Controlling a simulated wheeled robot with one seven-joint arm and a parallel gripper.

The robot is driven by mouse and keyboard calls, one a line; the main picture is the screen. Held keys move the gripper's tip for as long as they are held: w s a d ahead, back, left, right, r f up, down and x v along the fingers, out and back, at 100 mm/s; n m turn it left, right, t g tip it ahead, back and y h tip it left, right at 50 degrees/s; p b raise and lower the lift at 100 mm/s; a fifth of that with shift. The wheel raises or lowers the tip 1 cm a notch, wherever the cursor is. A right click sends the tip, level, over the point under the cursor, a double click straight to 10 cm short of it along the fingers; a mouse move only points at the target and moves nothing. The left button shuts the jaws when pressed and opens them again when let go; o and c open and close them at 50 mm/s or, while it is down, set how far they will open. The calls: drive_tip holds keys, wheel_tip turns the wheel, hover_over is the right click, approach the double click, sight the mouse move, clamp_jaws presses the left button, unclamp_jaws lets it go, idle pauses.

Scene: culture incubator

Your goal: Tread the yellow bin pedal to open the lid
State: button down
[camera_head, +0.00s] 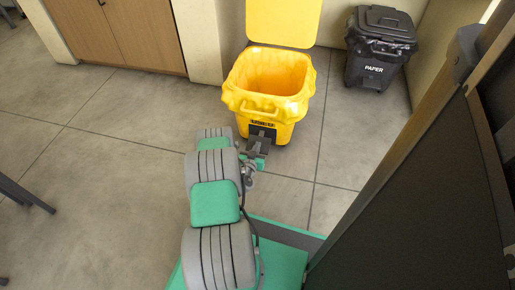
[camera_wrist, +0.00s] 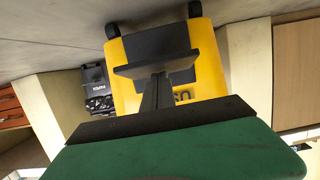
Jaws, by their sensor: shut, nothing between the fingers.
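The yellow bin (camera_head: 268,108) stands on the floor with its yellow lid (camera_head: 283,20) raised upright behind the open mouth, and a yellow liner shows inside. Its dark pedal (camera_head: 262,131) is at the bottom of the front. My gripper (camera_head: 257,155) is low at the front of the bin, right at the pedal. In the wrist view the bin (camera_wrist: 125,80) appears upside down, with the pedal (camera_wrist: 158,48) in front of it. My gripper (camera_wrist: 157,80) is shut and empty, its fingertips at the pedal; exact contact is hard to see.
A black paper bin (camera_head: 378,55) with its lid closed stands behind and to the right. A wooden cabinet (camera_head: 120,35) is at the back left. A large dark panel (camera_head: 420,190) fills the right side.

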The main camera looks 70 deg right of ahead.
drive_tip(key=s+a+r+p, duration=0.4)
drive_tip(key=a+r+p, duration=0.4)
drive_tip(key=a+r, duration=0.4)
drive_tip(key=shift+a+r, duration=0.2)
drive_tip(key=shift+r, duration=0.1)
idle(0.6)
